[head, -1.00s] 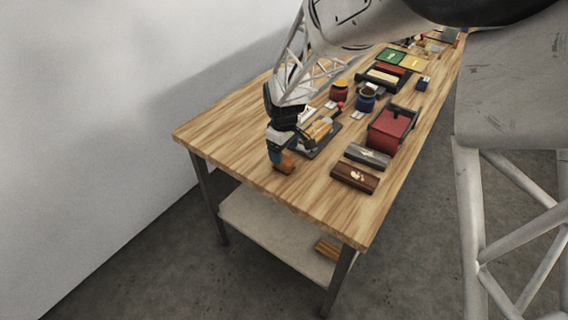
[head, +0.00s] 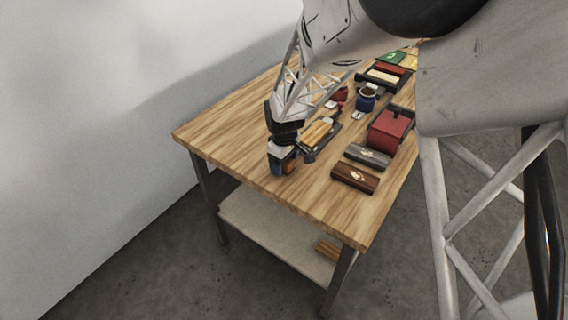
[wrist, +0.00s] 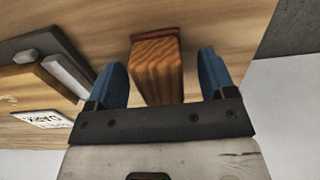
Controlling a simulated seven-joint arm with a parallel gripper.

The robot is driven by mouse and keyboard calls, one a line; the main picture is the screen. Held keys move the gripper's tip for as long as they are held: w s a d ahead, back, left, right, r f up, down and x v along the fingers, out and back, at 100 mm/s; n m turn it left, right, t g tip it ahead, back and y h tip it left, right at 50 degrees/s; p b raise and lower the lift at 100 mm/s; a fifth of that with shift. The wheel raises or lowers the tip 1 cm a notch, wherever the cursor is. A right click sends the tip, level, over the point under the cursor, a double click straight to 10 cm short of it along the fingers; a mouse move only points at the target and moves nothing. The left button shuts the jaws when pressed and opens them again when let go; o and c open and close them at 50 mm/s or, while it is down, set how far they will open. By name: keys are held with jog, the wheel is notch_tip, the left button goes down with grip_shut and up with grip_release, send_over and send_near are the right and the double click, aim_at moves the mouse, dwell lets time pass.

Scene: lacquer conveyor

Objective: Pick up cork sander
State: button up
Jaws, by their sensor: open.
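The cork sander (wrist: 157,72) is a brown block with a reddish layer at its far edge in the wrist view. It sits on the wooden table. My gripper (wrist: 165,78) is open, with one blue finger on each side of the block and visible gaps between them. In the head view my gripper (head: 282,168) is low over the near left part of the table. There it hides most of the sander (head: 292,166), and only a brown bit shows.
A dark tray (head: 312,153) with wooden pieces lies just beyond my gripper, and a white label (wrist: 42,119) lies beside it. The table's near corner is bare.

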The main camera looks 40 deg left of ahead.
jog(key=shift+c, duration=0.4)
jog(key=c, duration=1)
jog(key=shift+r, duration=0.15)
jog(key=shift+r, duration=4.9)
jog(key=o, duration=0.4)
jog(key=shift+c, duration=1.3)
jog(key=w+r, duration=0.1)
jog(key=w, duration=1.6)
jog(key=shift+w+d+r, duration=0.2)
jog(key=shift+d, duration=0.15)
